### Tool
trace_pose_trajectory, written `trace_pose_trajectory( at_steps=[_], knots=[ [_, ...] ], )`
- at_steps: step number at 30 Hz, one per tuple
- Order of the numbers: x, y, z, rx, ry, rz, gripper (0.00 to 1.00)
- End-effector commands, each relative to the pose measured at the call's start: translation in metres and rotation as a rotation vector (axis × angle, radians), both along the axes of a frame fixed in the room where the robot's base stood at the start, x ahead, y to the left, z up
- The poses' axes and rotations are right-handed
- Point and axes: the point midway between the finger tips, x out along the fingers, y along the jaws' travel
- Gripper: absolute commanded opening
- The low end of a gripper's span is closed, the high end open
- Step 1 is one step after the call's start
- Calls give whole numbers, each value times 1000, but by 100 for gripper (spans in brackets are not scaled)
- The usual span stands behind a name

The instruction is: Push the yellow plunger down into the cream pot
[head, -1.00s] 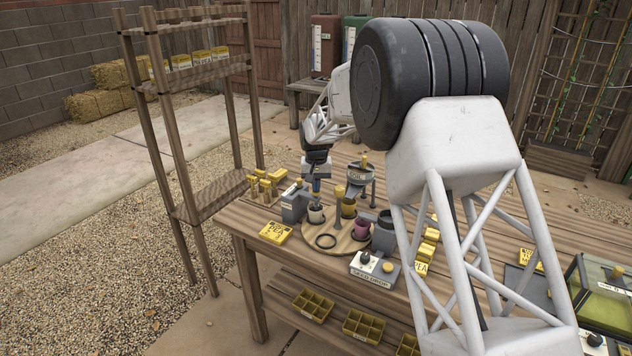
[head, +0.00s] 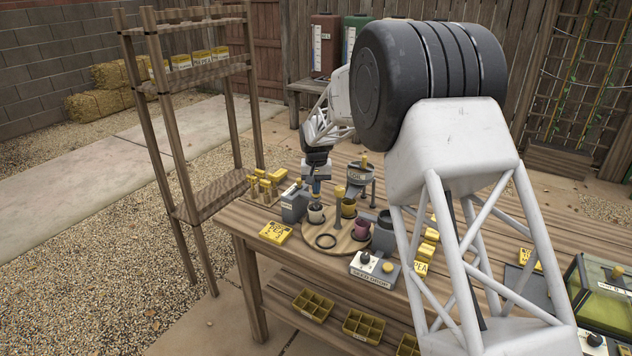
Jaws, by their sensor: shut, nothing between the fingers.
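The cream pot (head: 316,215) stands on the round wooden board near the left part of the table. My gripper (head: 316,194) is shut and empty, pointing straight down just above this pot. A small bit of yellow shows at the pot's mouth below the fingertips. It is probably the yellow plunger, but it is too small and too covered by the fingers to make out. I cannot tell whether the fingertips touch it.
A grey box (head: 294,205) stands close left of my gripper. The soil hopper (head: 359,176) is behind right.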

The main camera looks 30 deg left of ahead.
Motion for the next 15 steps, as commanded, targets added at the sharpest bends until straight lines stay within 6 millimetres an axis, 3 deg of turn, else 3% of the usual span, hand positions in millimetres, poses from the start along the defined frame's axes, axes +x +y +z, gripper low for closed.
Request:
trace_pose_trajectory(
  at_steps=[15],
  knots=[
    [0, 0, 23, 1, -2, 0, 0]
  ],
)
